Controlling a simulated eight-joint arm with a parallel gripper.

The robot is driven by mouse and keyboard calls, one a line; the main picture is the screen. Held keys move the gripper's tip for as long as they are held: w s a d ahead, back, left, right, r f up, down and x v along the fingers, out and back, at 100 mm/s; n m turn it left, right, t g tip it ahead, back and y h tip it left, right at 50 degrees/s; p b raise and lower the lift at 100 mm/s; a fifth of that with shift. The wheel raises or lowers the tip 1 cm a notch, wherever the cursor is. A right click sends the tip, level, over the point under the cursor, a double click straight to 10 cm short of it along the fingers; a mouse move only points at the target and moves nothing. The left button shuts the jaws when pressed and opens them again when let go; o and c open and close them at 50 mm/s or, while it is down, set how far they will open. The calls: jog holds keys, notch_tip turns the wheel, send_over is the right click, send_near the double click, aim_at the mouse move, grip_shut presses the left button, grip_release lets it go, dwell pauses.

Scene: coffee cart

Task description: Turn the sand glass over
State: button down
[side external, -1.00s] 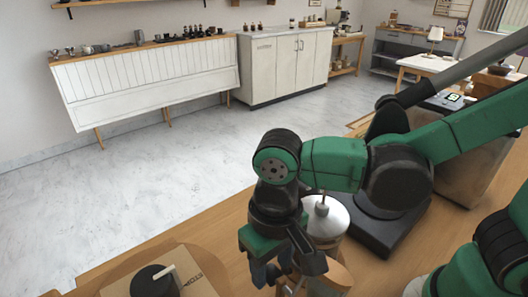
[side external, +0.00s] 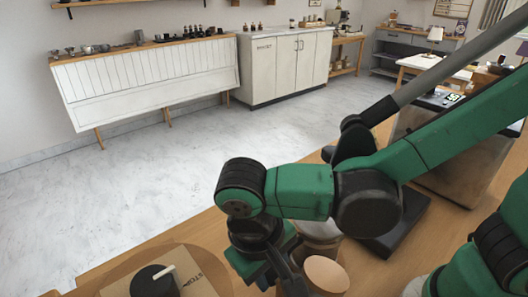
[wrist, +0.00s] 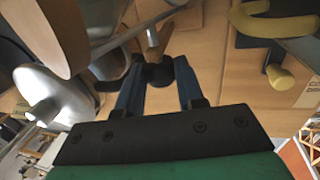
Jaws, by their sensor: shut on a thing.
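The sand glass (side external: 326,273) shows in the side external view as a pale round wooden end, just right of my gripper (side external: 268,284) at the bottom edge. This end faces partly toward the camera, so the sand glass looks tilted. Its glass body and other end are hidden or out of frame there. In the wrist view, a large wooden disc at the upper left (wrist: 45,30) looks like one of its ends.
A silver pot (side external: 318,230) stands close behind the sand glass. A metal machine (side external: 455,150) stands at the right. The counter's far edge borders open floor.

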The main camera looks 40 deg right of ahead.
jog(key=shift+a+h, duration=0.1)
jog(key=shift+h, duration=0.8)
jog(key=c, duration=0.8)
grip_release()
jog(key=shift+c, duration=0.2)
jog(key=shift+a+r, duration=0.2)
jog(key=shift+r, duration=0.15)
notch_tip(320, 180, up, 9)
jog(key=shift+a, duration=0.35)
